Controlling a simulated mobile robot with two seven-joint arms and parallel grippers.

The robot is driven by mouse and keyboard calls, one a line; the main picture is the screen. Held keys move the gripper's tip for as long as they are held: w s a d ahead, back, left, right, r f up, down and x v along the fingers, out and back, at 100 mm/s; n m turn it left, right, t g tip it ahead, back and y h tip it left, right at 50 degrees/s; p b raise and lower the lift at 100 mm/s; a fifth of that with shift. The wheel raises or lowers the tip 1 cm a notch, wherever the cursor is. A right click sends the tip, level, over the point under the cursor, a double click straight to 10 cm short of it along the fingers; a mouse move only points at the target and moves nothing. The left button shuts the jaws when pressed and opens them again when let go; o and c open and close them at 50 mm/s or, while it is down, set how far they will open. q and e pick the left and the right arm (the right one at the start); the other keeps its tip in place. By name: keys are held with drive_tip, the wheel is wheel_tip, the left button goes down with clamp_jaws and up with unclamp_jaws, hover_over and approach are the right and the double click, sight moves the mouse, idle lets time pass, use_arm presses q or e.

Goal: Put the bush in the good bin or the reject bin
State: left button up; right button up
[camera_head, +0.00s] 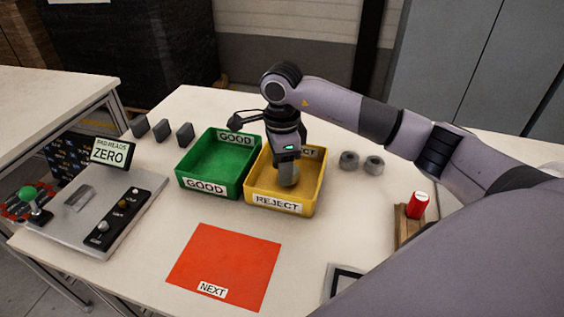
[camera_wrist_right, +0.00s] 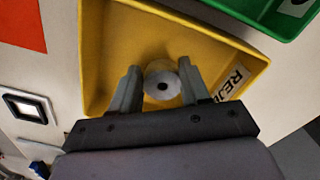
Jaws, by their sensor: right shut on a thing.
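The grey bush (camera_wrist_right: 162,84) is a short cylinder with a hole in its end. My right gripper (camera_head: 289,178) is shut on it, with one finger on each side in the right wrist view (camera_wrist_right: 160,88). The gripper and bush are over the yellow reject bin (camera_head: 314,186), within its walls; I cannot tell whether the bush touches the bin floor. The green good bin (camera_head: 206,186) stands directly to the left and looks empty. My left gripper is not in view.
Two grey bushes (camera_head: 349,160) stand right of the reject bin. An orange NEXT mat (camera_head: 225,262) lies in front. A gauge panel (camera_head: 85,212) with a ZERO sign (camera_head: 110,152) is at left. Several dark blocks (camera_head: 162,130) stand behind. A red cylinder (camera_head: 418,205) is at right.

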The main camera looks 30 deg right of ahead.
drive_tip(key=shift+f+b, duration=0.35)
drive_tip(key=shift+f, duration=0.2)
idle(0.4)
drive_tip(key=o, duration=1.2)
wheel_tip(320, 180, up, 7)
drive_tip(key=shift+f, duration=0.1)
drive_tip(key=shift+r, duration=0.2)
drive_tip(key=shift+s+a+f, duration=0.1)
